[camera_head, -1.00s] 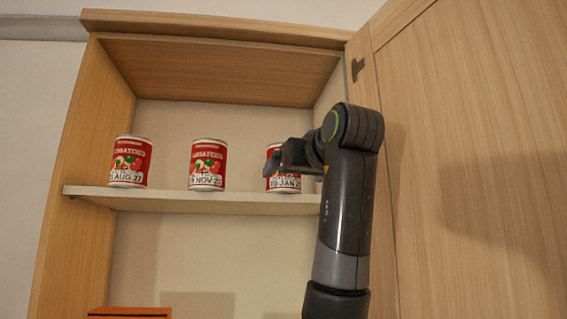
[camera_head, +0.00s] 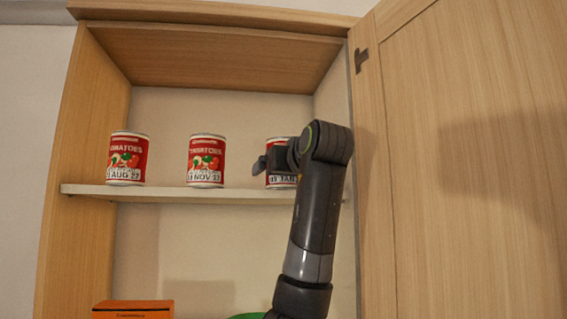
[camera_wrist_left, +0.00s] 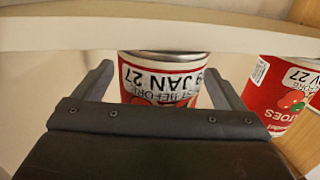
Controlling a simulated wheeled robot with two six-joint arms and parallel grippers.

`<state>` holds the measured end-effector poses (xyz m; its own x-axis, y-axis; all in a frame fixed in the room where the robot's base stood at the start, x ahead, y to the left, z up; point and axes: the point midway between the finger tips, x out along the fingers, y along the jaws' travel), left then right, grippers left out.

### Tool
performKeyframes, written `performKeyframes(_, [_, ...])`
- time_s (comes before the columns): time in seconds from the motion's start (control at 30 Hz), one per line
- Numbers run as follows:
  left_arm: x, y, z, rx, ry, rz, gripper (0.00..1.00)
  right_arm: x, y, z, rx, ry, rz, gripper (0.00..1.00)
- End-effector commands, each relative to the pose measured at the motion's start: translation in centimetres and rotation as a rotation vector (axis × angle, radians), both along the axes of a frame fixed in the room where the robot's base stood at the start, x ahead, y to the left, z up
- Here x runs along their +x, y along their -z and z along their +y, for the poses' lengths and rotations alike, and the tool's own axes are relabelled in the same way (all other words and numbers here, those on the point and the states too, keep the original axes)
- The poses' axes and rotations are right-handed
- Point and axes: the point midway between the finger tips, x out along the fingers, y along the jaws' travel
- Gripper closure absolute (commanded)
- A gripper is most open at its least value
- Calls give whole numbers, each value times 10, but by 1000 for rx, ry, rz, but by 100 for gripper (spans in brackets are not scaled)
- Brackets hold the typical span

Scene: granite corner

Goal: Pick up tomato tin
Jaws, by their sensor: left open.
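Three red tomato tins with white date bands stand upright on the cabinet shelf in the head view: a left tin (camera_head: 127,160), a middle tin (camera_head: 206,162) and a right tin (camera_head: 282,182). My left gripper (camera_head: 264,163) is in front of the right tin and hides part of it. In the left wrist view, which is upside down, my open left gripper (camera_wrist_left: 157,72) has its fingers on either side of a tin (camera_wrist_left: 160,82) dated 9 JAN 27. I cannot tell whether they touch it. My right gripper is not in view.
The pale shelf (camera_head: 180,195) has clear gaps between the tins. A wooden cabinet door (camera_head: 460,150) stands open at the right, close to my arm. Below the shelf are an orange box (camera_head: 133,308) and a green thing (camera_head: 246,316). Another tin (camera_wrist_left: 282,95) stands at the wrist view's right.

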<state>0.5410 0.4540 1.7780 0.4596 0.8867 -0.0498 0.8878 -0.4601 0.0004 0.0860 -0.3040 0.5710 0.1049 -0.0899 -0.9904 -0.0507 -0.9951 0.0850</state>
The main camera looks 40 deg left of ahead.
Motion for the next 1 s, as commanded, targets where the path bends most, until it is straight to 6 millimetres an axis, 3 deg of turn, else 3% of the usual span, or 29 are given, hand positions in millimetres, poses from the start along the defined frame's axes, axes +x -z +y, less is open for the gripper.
performKeyframes(0.07, [0, 0, 0, 0, 0, 0, 9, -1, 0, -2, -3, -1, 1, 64])
performKeyframes(0.53, [0, 0, 0, 0, 0, 0, 71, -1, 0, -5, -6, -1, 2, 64])
performKeyframes(1.0, [-1, -9, -1, 0, 0, -2, 72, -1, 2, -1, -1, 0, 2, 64])
